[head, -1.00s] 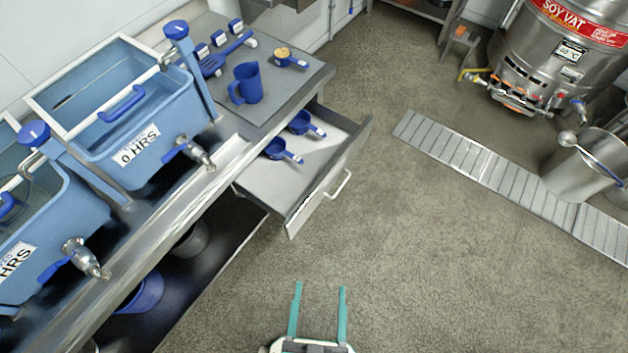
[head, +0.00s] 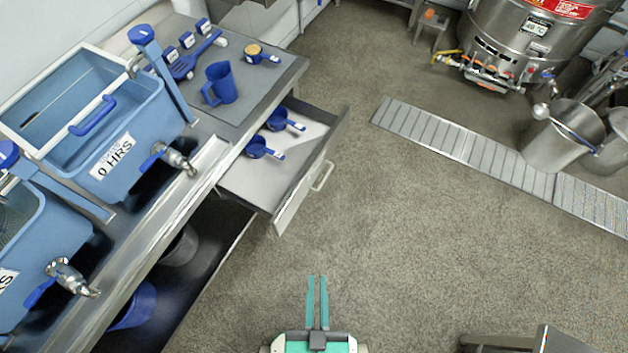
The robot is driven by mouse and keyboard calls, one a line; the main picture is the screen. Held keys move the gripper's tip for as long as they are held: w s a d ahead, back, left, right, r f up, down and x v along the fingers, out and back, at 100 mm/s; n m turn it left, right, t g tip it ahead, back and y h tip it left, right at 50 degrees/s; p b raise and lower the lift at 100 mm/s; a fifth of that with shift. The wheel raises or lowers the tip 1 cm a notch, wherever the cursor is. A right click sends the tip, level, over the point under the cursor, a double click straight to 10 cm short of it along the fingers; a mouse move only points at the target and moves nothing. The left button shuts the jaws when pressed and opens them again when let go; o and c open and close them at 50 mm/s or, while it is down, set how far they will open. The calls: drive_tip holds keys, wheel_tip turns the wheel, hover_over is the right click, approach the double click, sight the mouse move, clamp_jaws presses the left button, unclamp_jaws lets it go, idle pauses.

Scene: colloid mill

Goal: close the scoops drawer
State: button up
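The scoops drawer (head: 240,182) stands pulled out from under the steel counter in the head view. Its front panel (head: 302,188) carries a bar handle (head: 322,176). Two blue scoops lie inside, one nearer (head: 258,148) and one farther back (head: 280,119). My gripper (head: 317,279) is at the bottom centre of the view, over the floor. Its two teal fingers are drawn together with only a thin gap and hold nothing. It is apart from the drawer, which lies above and to the left of it in the picture.
The steel counter (head: 262,88) holds a blue jug (head: 220,84), utensils and blue tubs (head: 100,130) with taps. A floor drain (head: 460,148) and a soy vat (head: 530,40) lie to the right. Open floor surrounds my gripper. A metal piece (head: 550,342) shows at bottom right.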

drive_tip(key=w+d+f+m+g, duration=0.1)
drive_tip(key=w+f, duration=0.1)
drive_tip(key=f, duration=0.4)
drive_tip(key=w+d+f+m+g, duration=0.1)
drive_tip(key=w+d+f+m, duration=0.1)
drive_tip(key=f, duration=0.3)
drive_tip(key=w+d+f+m+g, duration=0.1)
drive_tip(key=w+f+g, duration=0.1)
drive_tip(key=f, duration=0.4)
drive_tip(key=shift+d+f, duration=0.35)
clamp_jaws()
drive_tip(key=m+g+y, duration=0.1)
drive_tip(key=g+y, duration=0.2)
drive_tip(key=y, duration=1)
approach(306, 184)
drive_tip(key=x, duration=0.2)
drive_tip(key=f+x, duration=0.1)
drive_tip(key=x, duration=0.1)
drive_tip(key=shift+w+a, duration=0.1)
drive_tip(key=shift+w, duration=0.15)
drive_tip(key=shift+w+a, duration=0.4)
drive_tip(key=shift+a, duration=0.25)
